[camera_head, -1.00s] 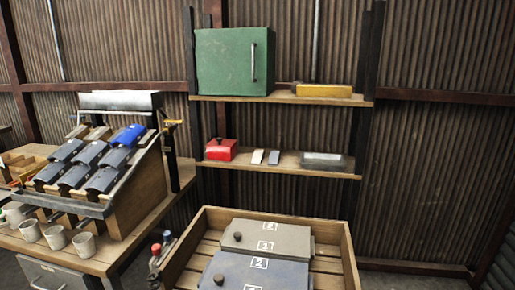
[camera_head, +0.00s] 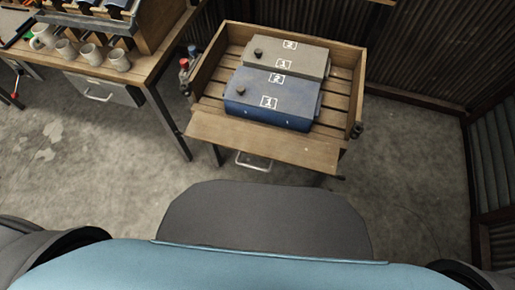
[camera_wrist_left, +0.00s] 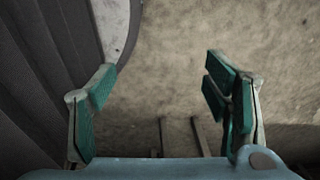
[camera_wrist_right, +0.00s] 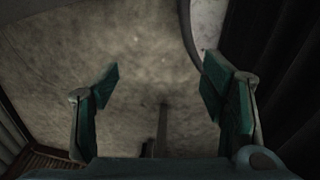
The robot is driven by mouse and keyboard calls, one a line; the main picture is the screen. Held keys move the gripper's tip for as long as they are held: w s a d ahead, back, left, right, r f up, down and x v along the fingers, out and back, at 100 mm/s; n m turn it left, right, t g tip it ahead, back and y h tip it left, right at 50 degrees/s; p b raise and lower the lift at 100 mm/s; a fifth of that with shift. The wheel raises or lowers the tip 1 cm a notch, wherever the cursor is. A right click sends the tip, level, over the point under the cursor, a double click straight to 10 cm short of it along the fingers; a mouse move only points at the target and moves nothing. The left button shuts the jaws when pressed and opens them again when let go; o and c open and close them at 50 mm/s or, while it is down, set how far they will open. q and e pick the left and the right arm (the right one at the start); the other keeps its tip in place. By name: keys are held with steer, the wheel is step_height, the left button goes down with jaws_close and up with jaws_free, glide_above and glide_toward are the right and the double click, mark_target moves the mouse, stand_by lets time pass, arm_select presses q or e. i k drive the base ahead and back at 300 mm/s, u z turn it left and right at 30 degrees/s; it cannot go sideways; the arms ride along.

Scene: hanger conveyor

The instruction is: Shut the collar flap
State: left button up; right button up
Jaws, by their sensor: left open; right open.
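A wooden collar (camera_head: 357,100) with a slatted floor stands ahead of me in the head view. Its front flap (camera_head: 262,147), a wide wooden board, is folded down and outward, so the front side is open. Inside lie a blue case (camera_head: 250,105) and a grey-beige case (camera_head: 312,58), both with numbered labels and a dark knob. My left gripper (camera_wrist_left: 160,80) is open and empty above the floor in the left wrist view. My right gripper (camera_wrist_right: 161,78) is open and empty in the right wrist view. Neither gripper shows in the head view, and both are away from the flap.
A workbench (camera_head: 152,95) with several mugs (camera_head: 91,54) and a drawer (camera_head: 100,90) stands left of the collar. Red and blue bottles (camera_head: 184,66) are at the collar's left side. The concrete floor (camera_head: 95,170) between me and the furniture is clear.

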mark_target(319, 157)
steer(key=k, duration=0.5)
steer(key=u, duration=1.05)
steer(key=i, duration=0.75)
steer(key=z, duration=1.9)
